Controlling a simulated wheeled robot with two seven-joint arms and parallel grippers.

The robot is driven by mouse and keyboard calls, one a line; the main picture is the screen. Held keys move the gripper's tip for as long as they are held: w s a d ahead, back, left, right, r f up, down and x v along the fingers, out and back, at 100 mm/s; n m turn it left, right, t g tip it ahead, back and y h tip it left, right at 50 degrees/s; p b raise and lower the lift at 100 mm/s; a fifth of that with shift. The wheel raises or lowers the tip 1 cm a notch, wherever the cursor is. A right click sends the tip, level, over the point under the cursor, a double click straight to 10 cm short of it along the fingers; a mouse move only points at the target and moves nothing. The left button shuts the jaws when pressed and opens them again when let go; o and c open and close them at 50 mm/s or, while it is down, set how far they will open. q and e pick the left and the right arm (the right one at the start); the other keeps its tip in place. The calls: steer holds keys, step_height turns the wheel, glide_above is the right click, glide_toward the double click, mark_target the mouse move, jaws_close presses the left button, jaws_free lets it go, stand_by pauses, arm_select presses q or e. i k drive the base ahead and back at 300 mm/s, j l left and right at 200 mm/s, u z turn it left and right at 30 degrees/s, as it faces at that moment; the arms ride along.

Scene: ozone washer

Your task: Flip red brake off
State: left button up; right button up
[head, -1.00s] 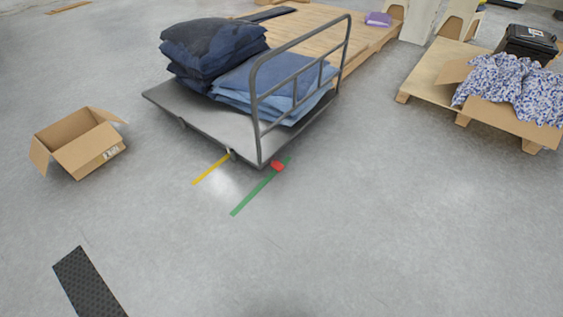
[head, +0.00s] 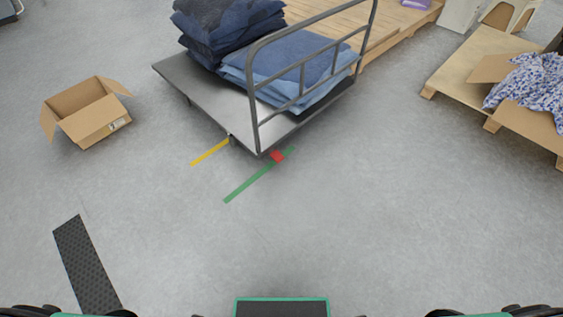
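The red brake (head: 278,156) is a small red piece low at the near corner of a grey platform cart (head: 205,95), just right of the foot of the cart's handle frame. It is small, and its exact tilt is hard to tell. My grippers do not show in the head view. Only dark and green parts of my own body show along the bottom edge, well short of the cart.
Folded blue jeans (head: 290,65) lie on the cart. A green floor stripe (head: 245,185) and a yellow one (head: 210,152) run beside it. An open cardboard box (head: 88,115) stands left, a dark textured strip (head: 85,262) below it. Wooden pallets (head: 470,75) are at right. The floor in front is clear.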

mark_target(278, 157)
steer(key=i+l+u, duration=0.1)
steer(key=i+l, duration=0.15)
steer(key=l, duration=0.3)
steer(key=i+l+u, duration=0.15)
steer(key=l, duration=0.45)
steer(key=i+l+u, duration=0.1)
steer(key=i+l, duration=0.15)
steer(key=l, duration=0.35)
steer(key=i+l+u, duration=0.15)
steer(key=l, duration=0.5)
steer(key=i+l+u, duration=0.1)
steer(key=l, duration=0.55)
steer(key=i+l+u, duration=0.15)
steer(key=l, duration=0.5)
steer(key=i+l+u, duration=0.1)
steer(key=l, duration=0.55)
